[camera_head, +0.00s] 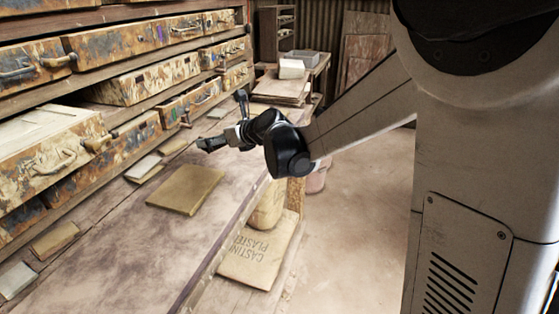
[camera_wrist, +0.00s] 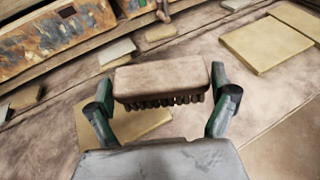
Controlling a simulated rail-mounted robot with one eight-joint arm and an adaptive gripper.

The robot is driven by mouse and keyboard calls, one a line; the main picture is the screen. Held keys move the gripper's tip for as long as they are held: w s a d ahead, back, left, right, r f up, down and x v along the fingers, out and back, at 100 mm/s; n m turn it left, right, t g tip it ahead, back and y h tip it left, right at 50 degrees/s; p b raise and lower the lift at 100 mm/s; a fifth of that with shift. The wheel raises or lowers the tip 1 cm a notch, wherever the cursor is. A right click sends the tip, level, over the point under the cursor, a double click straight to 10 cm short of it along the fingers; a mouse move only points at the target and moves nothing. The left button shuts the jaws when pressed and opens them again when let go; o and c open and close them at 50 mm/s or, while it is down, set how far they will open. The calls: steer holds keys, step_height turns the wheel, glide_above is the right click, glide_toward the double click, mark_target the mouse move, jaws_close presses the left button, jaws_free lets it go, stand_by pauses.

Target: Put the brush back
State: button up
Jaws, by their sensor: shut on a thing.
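The brush (camera_wrist: 162,80) has a brown wooden back and a row of dark bristles along its lower edge in the wrist view. My gripper (camera_wrist: 163,68) is shut on it, with one finger at each end of the block. The brush is held above the dusty bench. In the head view my gripper (camera_head: 224,124) is over the bench (camera_head: 120,245), past the tan board and near the drawer rack. The brush cannot be made out clearly there.
A tan board (camera_head: 187,190) lies on the bench, with several small tiles along the rack's foot. Stained drawers (camera_head: 50,150) with handles fill the left side, one pulled out. A plaster sack (camera_head: 258,250) lies below the bench edge. The front of the bench is mostly clear.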

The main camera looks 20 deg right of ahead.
steer(key=b, duration=0.2)
glide_above(252, 160)
step_height(252, 160, down, 7)
steer(key=shift+f, duration=1.95)
steer(key=shift+f+b, duration=0.1)
steer(key=shift+b, duration=0.25)
steer(key=shift+f, duration=0.15)
steer(key=o, duration=1.2)
steer(key=shift+c, duration=0.2)
steer(key=shift+r, duration=0.2)
